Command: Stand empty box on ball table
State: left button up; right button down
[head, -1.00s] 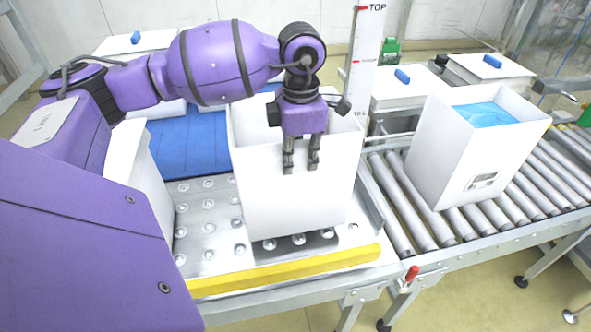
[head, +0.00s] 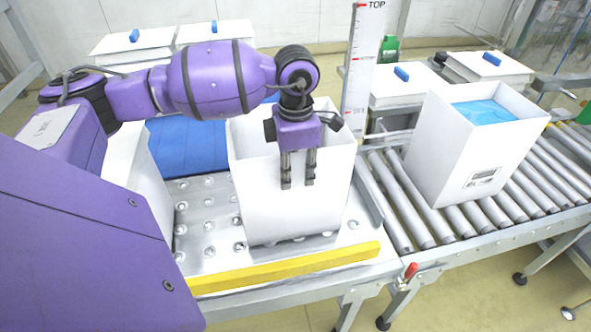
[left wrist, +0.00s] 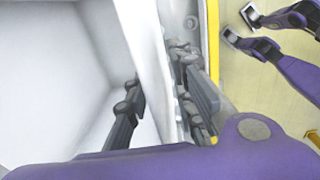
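The empty white box (head: 295,210) stands open-topped and upright on the ball table (head: 205,225), in the middle of the head view. My left gripper (head: 298,186) is over its front wall, pointing down. In the left wrist view, the white wall (left wrist: 147,60) runs between the fingers of my left gripper (left wrist: 165,90), one inside the box and one outside. The gripper looks shut on this wall, though the contact itself is hard to see. My right gripper is not in view.
A yellow bar (head: 290,268) edges the ball table in front. A roller conveyor (head: 395,200) on the right carries another white box (head: 470,150) with a blue liner. A height post (head: 362,65) stands behind, and a blue belt (head: 190,145) lies back left.

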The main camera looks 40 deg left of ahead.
pick_arm(q)
jog(key=shift+r, duration=0.1)
notch_tip(320, 180, up, 12)
dwell(0.6)
dwell(0.4)
